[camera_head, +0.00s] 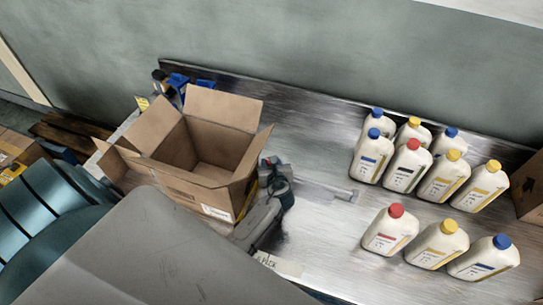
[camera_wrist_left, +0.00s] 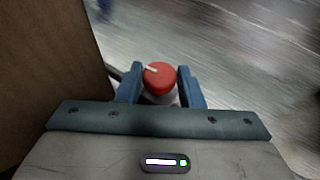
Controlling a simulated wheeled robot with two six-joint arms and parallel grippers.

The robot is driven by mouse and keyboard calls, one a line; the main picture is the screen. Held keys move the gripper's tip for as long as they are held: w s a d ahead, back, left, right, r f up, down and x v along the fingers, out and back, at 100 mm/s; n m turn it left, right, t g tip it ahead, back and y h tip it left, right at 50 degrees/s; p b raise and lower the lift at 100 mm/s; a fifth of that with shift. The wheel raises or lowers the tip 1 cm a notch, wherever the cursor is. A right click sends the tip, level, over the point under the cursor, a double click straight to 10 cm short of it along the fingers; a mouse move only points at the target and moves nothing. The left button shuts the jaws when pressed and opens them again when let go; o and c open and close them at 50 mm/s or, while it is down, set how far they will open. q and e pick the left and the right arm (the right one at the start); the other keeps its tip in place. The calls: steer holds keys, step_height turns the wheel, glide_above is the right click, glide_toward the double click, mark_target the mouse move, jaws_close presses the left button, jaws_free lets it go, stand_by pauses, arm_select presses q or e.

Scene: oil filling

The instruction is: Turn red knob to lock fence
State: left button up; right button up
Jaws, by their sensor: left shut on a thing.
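The red knob (camera_wrist_left: 159,76), with a white pointer line towards its upper left, sits between the two blue fingers of my left gripper (camera_wrist_left: 160,84) in the left wrist view. The fingers are shut on the knob from both sides. In the head view, the grey and dark teal end of my left arm shows just right of the open cardboard box (camera_head: 195,150). The knob cannot be made out there. I cannot clearly make out the fence in either view. My right gripper is not in view.
The box's brown side (camera_wrist_left: 50,70) stands close on the left in the wrist view. Several white bottles (camera_head: 408,178) with red, yellow and blue caps stand on the metal table (camera_head: 310,210) at the right. Another box (camera_head: 529,190) is at the right edge.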

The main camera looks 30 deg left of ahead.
arm_select(q)
steer(key=o, duration=0.9)
steer(key=shift+w+a, duration=0.1)
steer(key=shift+o, duration=0.3)
steer(key=shift+w+f, duration=0.1)
